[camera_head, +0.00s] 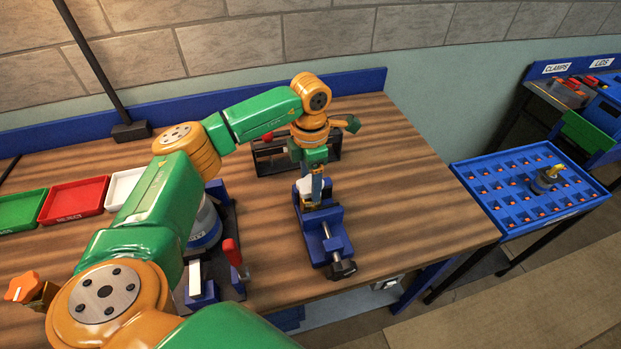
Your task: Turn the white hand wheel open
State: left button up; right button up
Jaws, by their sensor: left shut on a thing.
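My left arm comes in from the left and bends down over the bench. My left gripper (312,200) points down at a blue vise (330,246) and is shut on a small white part, which I take to be the white hand wheel (298,187). Only slivers of the white part show beside the fingers; the gripper hides the rest, so its turn angle cannot be told. The vise stands upright on the wooden bench, with its dark screw handle towards the front. My right gripper is not in view.
Red (75,199), green (20,211) and white (123,189) trays lie at left. A dark rack (268,155) stands behind the gripper. A red-handled clamp (232,254) is left of the vise. The bench (420,205) is clear at right; a blue grid tray (497,188) stands beyond.

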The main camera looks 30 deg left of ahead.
pick_arm(q)
jog(key=n, duration=0.3)
jog(key=shift+w+n+b, duration=0.1)
jog(key=shift+n+b, duration=0.2)
jog(key=shift+n, duration=0.1)
jog(key=n, duration=0.4)
jog(key=shift+n, duration=0.3)
jog(key=n, duration=0.4)
jog(key=shift+r+n, duration=0.1)
jog(key=shift+n, duration=0.2)
jog(key=n, duration=1.3)
jog(key=shift+n, duration=0.3)
jog(key=n+p, duration=0.1)
jog(key=n, duration=0.3)
jog(key=shift+n+p, duration=0.3)
jog(key=shift+n, duration=2.1)
